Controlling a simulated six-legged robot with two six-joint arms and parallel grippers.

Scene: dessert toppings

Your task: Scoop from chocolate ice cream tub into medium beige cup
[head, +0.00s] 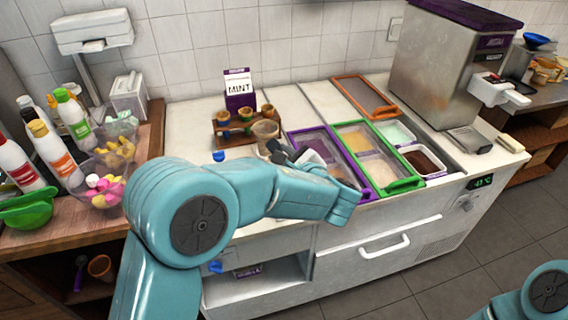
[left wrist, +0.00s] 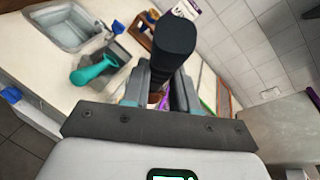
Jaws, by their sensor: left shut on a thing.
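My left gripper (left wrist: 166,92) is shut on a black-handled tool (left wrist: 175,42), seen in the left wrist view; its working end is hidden. In the head view my left arm reaches over the counter, and a dark part shows near the purple-framed tubs. The chocolate ice cream tub (head: 424,161), dark brown inside, appears to be the one at the right front of the tub row. I cannot tell which cup is the medium one. My right gripper is out of view.
A purple-framed lid (head: 303,130) and a green-framed lid (head: 368,139) cover neighbouring tubs; an orange-framed lid (head: 364,97) lies behind. A steel machine (head: 440,60) stands at right. A sink (left wrist: 72,27) and a teal-handled tool (left wrist: 93,70) show in the left wrist view.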

